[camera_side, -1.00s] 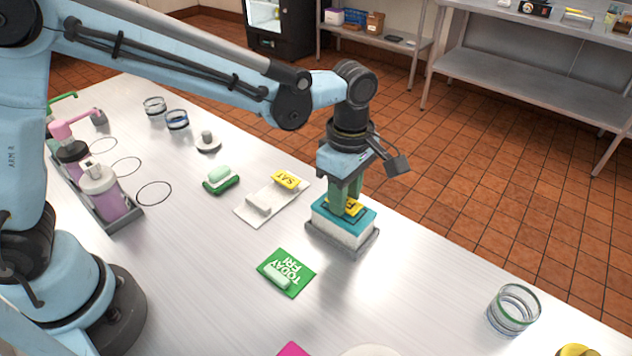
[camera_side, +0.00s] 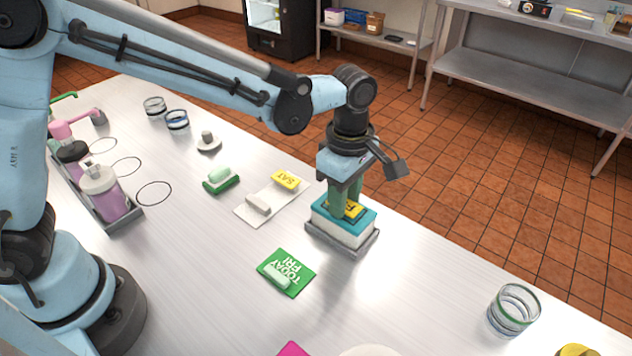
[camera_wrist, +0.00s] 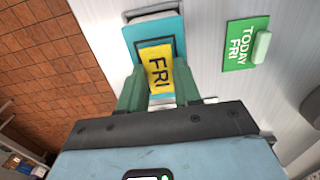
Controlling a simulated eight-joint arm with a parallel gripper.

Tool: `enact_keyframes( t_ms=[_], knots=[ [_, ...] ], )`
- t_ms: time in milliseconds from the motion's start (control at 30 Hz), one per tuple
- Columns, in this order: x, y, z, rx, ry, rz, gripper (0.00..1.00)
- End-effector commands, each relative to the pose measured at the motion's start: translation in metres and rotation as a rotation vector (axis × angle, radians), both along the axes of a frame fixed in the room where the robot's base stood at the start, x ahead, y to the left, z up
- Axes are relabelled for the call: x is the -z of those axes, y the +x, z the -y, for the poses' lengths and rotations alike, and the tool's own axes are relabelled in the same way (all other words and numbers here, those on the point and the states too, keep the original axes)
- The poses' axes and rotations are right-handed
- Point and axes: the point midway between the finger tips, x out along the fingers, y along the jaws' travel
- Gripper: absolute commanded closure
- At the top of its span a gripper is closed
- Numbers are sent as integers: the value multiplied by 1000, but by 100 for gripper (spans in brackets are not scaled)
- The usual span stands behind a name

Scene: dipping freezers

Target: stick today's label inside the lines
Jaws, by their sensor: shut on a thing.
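The yellow FRI label (camera_wrist: 158,72) is between the fingers of my gripper (camera_wrist: 158,94), which is shut on it; the label also shows in the side view (camera_side: 354,211). It is over the teal lid (camera_wrist: 131,37) of a white tub (camera_side: 336,230). Black lines on the lid (camera_wrist: 175,48) show just beyond the label's far edge and along its right side. The fingers hide the near part of the lines. I cannot tell whether the label touches the lid. A green card (camera_side: 298,280) reads TODAY FRI; it also shows in the wrist view (camera_wrist: 233,55).
The tub stands in a grey tray (camera_side: 318,239) near the table edge. A yellow SAT label (camera_side: 286,180) lies on a white card (camera_side: 268,207) with a pale block. A glass (camera_side: 513,310) stands at right. The table between is clear.

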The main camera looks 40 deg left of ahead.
Motion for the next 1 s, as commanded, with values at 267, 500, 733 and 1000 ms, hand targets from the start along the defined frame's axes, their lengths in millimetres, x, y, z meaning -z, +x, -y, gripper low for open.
enact_keyframes(
  t_ms=[267,500,733,1000],
  knots=[
    [0,0,0,0,0,1,58],
    [0,0,0,0,0,0,38],
    [-3,0,0,0,0,0,38],
    [-39,0,0,0,0,0,38]
  ],
)
